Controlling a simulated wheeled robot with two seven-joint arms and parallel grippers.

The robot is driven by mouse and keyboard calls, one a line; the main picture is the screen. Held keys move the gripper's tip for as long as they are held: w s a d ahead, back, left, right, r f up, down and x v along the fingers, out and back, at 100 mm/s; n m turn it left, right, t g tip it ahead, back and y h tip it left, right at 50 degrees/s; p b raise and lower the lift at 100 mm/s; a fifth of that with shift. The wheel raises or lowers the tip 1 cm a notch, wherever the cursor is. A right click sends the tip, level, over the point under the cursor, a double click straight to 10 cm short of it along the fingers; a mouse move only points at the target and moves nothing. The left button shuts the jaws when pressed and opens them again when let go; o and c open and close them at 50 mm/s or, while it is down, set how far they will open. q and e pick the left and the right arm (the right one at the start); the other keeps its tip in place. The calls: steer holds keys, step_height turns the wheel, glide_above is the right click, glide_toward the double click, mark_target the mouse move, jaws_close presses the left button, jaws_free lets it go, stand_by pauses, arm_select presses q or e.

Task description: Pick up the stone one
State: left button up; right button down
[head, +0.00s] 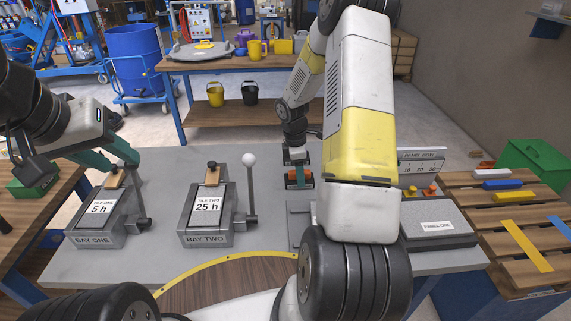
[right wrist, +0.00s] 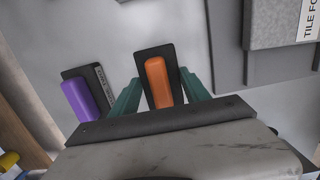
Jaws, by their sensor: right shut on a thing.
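In the right wrist view, a black block with an orange handle (right wrist: 158,82) sits between the two green fingers of my right gripper (right wrist: 160,95). My right gripper is shut on this orange-handled block. It also shows in the head view (head: 293,181) at the gripper, near the middle of the grey table. I cannot read a label on it or tell whether it is clear of the table.
Bay one (head: 95,238) and bay two (head: 205,236) hold tiles and have upright levers. My right arm hides part of the table. A wooden rack (head: 520,270) with coloured bars stands right of the table.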

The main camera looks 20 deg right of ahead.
steer(key=shift+r, duration=5.05)
